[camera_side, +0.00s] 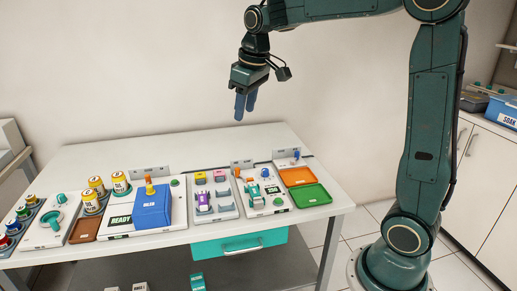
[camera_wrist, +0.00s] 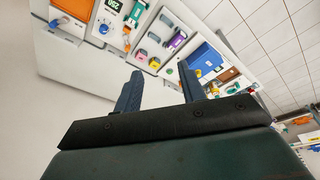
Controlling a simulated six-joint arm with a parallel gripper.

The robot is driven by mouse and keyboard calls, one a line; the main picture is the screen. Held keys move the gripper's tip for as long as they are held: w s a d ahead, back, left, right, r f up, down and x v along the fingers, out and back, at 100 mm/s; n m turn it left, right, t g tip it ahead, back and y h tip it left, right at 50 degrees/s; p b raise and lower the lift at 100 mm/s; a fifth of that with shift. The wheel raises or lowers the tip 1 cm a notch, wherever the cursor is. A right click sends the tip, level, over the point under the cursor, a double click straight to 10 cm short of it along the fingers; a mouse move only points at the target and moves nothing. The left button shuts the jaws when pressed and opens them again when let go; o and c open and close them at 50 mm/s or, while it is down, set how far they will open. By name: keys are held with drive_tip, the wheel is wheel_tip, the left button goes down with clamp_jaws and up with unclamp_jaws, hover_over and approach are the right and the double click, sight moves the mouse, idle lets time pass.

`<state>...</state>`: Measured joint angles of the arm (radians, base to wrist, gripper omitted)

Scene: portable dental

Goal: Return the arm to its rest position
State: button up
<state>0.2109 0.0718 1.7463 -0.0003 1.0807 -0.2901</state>
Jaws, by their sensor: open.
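My gripper (camera_side: 245,104) hangs in the air above the table, fingers pointing down, well clear of everything on it. It is open and empty. The wrist view shows the two blue fingers (camera_wrist: 160,90) apart with nothing between them. My arm arches from the right side of the side view to the gripper.
The white table (camera_side: 240,140) holds a blue box (camera_side: 152,212), several yellow-labelled jars (camera_side: 97,185), a grey tray (camera_side: 227,207) with small coloured parts, and orange (camera_side: 297,176) and green (camera_side: 312,195) trays. A teal drawer (camera_side: 240,246) is below. The air around my gripper is free.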

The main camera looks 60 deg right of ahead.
drive_tip(key=s+a+f+t, duration=0.1)
drive_tip(key=s+a, duration=0.2)
drive_tip(key=s, duration=0.4)
drive_tip(key=s+a+f+t, duration=0.1)
drive_tip(key=s+a, duration=0.1)
drive_tip(key=s, duration=0.6)
drive_tip(key=s+a+f+m, duration=0.1)
drive_tip(key=s+a, duration=0.2)
drive_tip(key=s, duration=0.4)
drive_tip(key=shift+s+a+f+t+y, duration=0.3)
drive_tip(key=shift+s+a+f+t, duration=0.05)
drive_tip(key=shift+t, duration=0.05)
